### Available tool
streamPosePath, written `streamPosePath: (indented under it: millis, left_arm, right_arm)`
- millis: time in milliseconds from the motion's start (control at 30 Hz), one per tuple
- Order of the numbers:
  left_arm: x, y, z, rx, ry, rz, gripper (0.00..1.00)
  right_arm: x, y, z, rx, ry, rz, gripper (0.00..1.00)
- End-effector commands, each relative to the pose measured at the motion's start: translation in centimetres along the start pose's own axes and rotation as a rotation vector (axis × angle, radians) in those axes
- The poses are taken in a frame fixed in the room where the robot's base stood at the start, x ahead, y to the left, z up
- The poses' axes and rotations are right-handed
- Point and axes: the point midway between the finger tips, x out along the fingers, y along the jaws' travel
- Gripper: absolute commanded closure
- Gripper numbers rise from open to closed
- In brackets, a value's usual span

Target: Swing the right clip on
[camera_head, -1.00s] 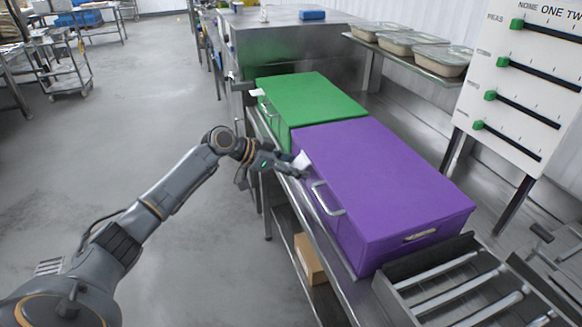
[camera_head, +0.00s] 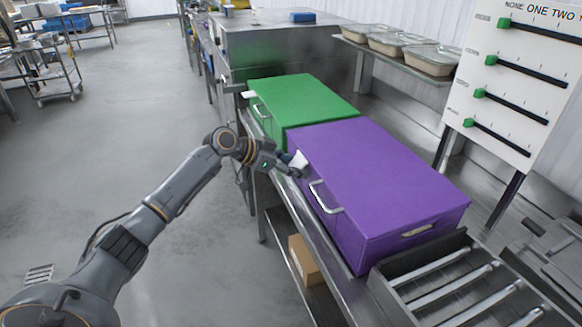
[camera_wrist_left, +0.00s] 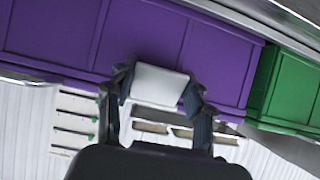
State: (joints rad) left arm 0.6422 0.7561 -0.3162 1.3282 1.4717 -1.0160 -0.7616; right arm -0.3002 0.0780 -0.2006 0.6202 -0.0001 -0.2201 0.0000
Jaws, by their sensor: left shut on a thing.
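A purple box (camera_head: 385,175) with a metal handle on its near-left side stands on a steel counter. A green box (camera_head: 303,97) stands behind it. A small pale flat piece (camera_head: 299,159), which looks like a clip, is at the purple box's left side near the green box. My left gripper (camera_head: 297,170) is there, its fingers shut on that piece. In the left wrist view the pale piece (camera_wrist_left: 158,84) sits between the two fingers, in front of the purple box (camera_wrist_left: 135,38). Its joint to the box is hidden. My right gripper is out of view.
A similar white piece (camera_head: 249,94) is on the green box's left side. A roller rack (camera_head: 470,285) is right of the purple box. Filled trays (camera_head: 403,43) sit on a shelf behind, beside a slider board (camera_head: 522,75).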

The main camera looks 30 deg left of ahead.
Motion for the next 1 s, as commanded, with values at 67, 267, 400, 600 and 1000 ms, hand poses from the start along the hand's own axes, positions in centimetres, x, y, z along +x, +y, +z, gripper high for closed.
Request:
streamPosePath:
  millis: [67,267,400,600,1000]
  left_arm:
    - [0.8,0.2,-0.2,0.0,0.007,0.001,0.55]
    - [1.3,0.3,-0.5,0.002,0.008,0.002,0.43]
    - [1.3,0.3,-0.5,0.001,0.009,0.003,0.31]
    - [1.5,0.3,-0.7,0.002,0.012,0.004,0.19]
    - [3.3,0.3,-1.2,0.002,0.013,0.004,0.13]
  right_arm:
    - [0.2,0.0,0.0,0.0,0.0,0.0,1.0]
    - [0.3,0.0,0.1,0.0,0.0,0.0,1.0]
    - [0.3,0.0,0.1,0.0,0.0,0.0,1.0]
    - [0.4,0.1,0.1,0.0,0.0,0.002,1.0]
    - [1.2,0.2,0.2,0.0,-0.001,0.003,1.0]
